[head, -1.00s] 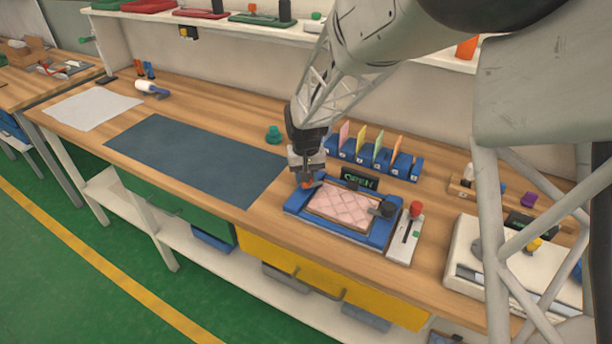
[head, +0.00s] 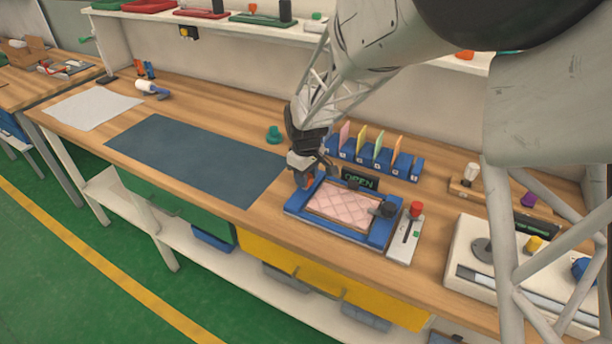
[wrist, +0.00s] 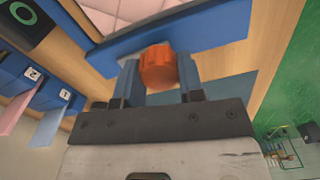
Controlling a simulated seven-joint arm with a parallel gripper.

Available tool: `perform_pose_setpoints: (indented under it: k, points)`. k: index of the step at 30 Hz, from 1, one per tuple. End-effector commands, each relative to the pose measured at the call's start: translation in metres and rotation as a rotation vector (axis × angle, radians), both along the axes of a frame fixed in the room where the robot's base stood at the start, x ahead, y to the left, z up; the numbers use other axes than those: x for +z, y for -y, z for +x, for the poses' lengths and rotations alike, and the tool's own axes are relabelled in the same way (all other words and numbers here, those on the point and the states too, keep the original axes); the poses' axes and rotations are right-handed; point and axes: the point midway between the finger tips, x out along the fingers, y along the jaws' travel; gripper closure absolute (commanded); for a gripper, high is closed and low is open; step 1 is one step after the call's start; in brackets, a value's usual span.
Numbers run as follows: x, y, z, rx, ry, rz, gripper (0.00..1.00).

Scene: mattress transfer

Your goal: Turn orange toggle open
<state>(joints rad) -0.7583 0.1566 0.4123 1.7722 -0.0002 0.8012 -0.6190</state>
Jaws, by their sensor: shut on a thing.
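The orange toggle (wrist: 158,67) sits between the two fingers of my gripper (wrist: 160,82) in the wrist view, at the edge of the blue frame (wrist: 210,30). My gripper is shut on it. In the head view my gripper (head: 306,180) is at the left back corner of the blue frame (head: 368,238), and only a little orange shows there. A pink quilted mattress (head: 345,207) lies in the frame. A small display (head: 359,180) behind the frame reads OPEN.
A blue rack (head: 375,158) with several coloured cards stands behind the frame. A panel with a red knob (head: 416,208) stands to its right, and a dark knob (head: 383,209) sits on the frame. A dark mat (head: 200,158) to the left is clear. A green knob (head: 274,134) stands nearby.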

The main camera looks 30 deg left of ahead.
Motion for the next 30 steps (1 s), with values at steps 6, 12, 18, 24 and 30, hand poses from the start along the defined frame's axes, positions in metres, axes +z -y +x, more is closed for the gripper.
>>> perform_pose_setpoints:
  k: [6,12,18,24,30]
  points:
    - [0.0015,-0.0011,0.0007,0.015,0.003,0.003,0.88]
    - [0.0016,-0.0011,0.0006,0.014,0.003,0.003,0.88]
    - [0.0012,-0.0008,0.0005,0.013,0.001,0.002,0.4]
    - [0.0007,-0.0005,0.0002,0.013,0.001,0.001,0.39]
    - [0.0036,-0.0005,0.0003,0.013,0.001,0.002,0.39]
